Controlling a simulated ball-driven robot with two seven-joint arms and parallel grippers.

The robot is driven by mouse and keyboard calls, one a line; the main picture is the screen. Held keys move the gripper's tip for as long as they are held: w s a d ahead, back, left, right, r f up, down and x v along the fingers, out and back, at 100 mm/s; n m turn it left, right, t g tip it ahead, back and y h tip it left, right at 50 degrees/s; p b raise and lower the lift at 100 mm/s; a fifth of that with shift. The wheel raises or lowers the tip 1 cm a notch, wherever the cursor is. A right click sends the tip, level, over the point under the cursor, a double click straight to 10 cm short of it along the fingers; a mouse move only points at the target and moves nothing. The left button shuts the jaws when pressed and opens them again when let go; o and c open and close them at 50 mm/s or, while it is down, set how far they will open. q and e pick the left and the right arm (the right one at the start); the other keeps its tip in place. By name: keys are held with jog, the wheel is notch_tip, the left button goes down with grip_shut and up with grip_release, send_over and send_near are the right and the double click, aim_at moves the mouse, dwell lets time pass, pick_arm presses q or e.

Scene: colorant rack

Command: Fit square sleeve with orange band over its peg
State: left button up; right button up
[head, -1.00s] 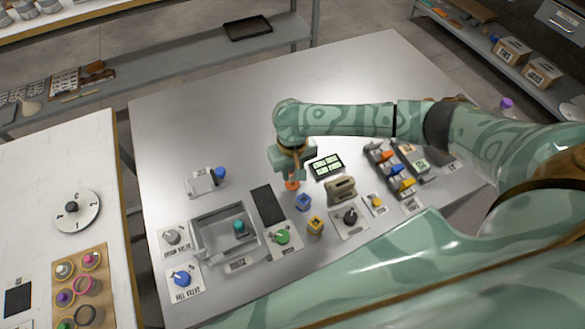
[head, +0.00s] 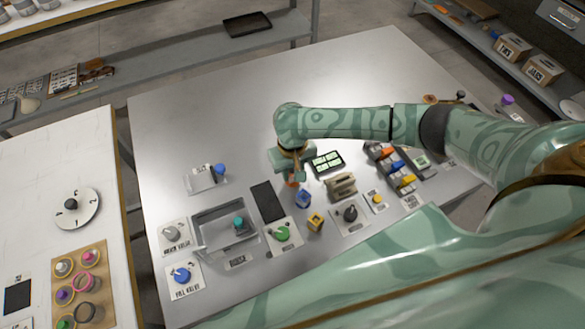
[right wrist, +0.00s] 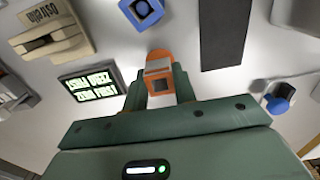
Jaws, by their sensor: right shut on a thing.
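My right gripper (head: 290,174) is low over the middle of the table, pointing down, shut on the orange-banded square sleeve (head: 292,184). In the right wrist view the sleeve (right wrist: 160,57) sits between the two fingers (right wrist: 160,76), with a dark square opening facing the camera. I cannot tell whether the sleeve touches the table. A blue-banded square piece (head: 303,199) stands just beside it, also in the right wrist view (right wrist: 142,11). A yellow-banded one (head: 315,222) is nearer. I cannot make out the orange band's peg for sure. My left gripper is out of view.
A label panel (head: 327,162) lies right of the gripper, a dark mat (head: 268,202) to its left. A beige block (head: 342,185) and black knob (head: 350,213) are close by. A rack with orange, blue and yellow parts (head: 391,163) stands further right. The table's far part is clear.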

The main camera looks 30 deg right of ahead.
jog(key=shift+f, duration=0.85)
jog(key=o, duration=1)
notch_tip(320, 180, up, 16)
jog(key=p, duration=0.7)
jog(key=shift+r, duration=0.2)
